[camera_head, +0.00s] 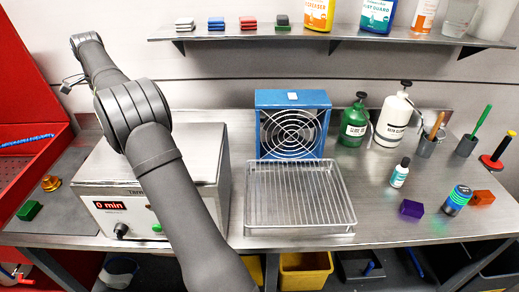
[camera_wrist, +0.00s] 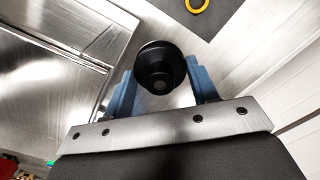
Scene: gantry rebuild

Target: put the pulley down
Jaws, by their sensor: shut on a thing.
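The pulley, a black round stepped piece (camera_wrist: 160,68), is held between the two blue fingers of my gripper (camera_wrist: 162,82) in the wrist view. My gripper is shut on it. Bare brushed metal shows around and beyond the pulley; I cannot tell how high it is above that surface. In the head view I make out neither the gripper nor the pulley; my dark arm reaches from the bottom middle to the upper left.
A grey mat (camera_wrist: 205,18) with a yellow ring (camera_wrist: 197,5) lies beyond the pulley. In the head view, a metal heater box (camera_head: 100,180) stands beside my arm, with a wire rack (camera_head: 300,195) and blue fan unit (camera_head: 293,98) to its right. A red cabinet (camera_head: 25,90) stands left.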

